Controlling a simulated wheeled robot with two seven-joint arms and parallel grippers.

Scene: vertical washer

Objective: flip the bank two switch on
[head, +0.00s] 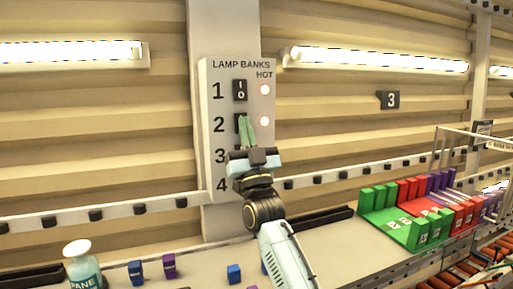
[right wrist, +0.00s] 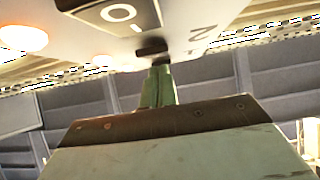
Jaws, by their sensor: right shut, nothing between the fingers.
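The lamp bank panel (head: 211,100) stands upright on a post, with numbered rows and black rocker switches. The bank two switch (head: 240,122) is beside the figure 2, partly hidden by my right gripper (head: 247,124). My right gripper is shut and empty, its green fingertips raised in front of that switch. In the right wrist view the shut fingertips (right wrist: 158,72) are just below a small dark part on the panel; whether they touch cannot be told. A larger rocker (right wrist: 120,12) marked with a circle and a line shows above. My left gripper is out of view.
Row one has its own switch (head: 240,90). Lamps glow beside rows one (head: 265,90) and two (head: 265,121). My arm hides much of rows three and four. A bottle (head: 82,266), blue blocks (head: 234,274) and a green rack (head: 392,226) are on the bench below.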

